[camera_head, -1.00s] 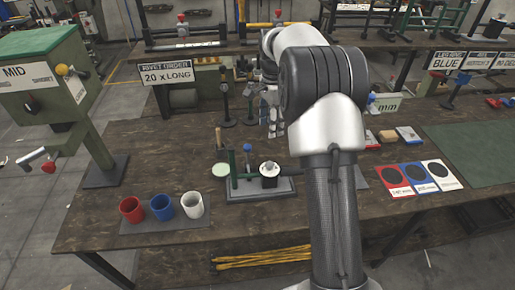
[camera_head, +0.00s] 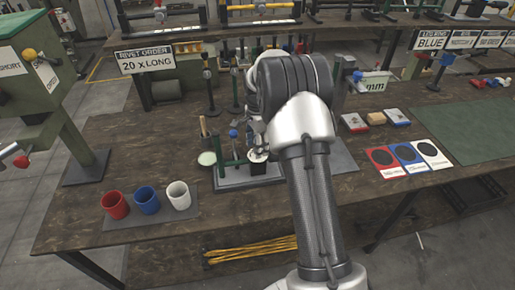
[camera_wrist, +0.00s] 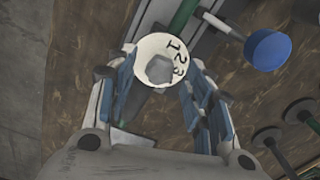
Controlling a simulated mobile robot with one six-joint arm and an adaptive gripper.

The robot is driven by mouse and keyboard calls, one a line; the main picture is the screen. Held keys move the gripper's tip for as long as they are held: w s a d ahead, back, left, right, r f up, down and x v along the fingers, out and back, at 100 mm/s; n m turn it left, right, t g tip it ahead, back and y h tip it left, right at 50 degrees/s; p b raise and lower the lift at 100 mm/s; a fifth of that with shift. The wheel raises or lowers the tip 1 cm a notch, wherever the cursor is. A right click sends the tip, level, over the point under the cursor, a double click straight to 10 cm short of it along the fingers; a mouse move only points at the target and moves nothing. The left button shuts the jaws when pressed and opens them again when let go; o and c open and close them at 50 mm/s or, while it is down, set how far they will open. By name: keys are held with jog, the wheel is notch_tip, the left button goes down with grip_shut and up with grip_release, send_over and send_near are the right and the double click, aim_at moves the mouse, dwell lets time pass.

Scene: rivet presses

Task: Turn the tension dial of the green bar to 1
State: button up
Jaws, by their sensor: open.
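The tension dial (camera_wrist: 173,50) is a white disc with black numbers 1, 2 and 3 and a grey hexagonal knob (camera_wrist: 159,70) at its centre. In the wrist view it lies between the fingertips of my open gripper (camera_wrist: 160,78); I cannot tell whether they touch it. A green bar (camera_wrist: 183,14) runs behind the dial at the top. In the head view the small press with green posts (camera_head: 221,146) stands on a grey plate (camera_head: 232,184), with the white dial body (camera_head: 258,155) at its right. My gripper there is mostly hidden by my arm.
A blue round knob (camera_wrist: 267,49) on a lever sits right of the gripper in the wrist view. Red (camera_head: 115,205), blue (camera_head: 146,200) and white (camera_head: 178,195) cups stand front left. A green mat (camera_head: 465,125) lies right. The sign (camera_head: 146,63) reads "20 x LONG".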

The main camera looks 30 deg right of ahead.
jog(key=shift+f, duration=0.3)
jog(key=shift+c, duration=0.3)
jog(key=c, duration=1)
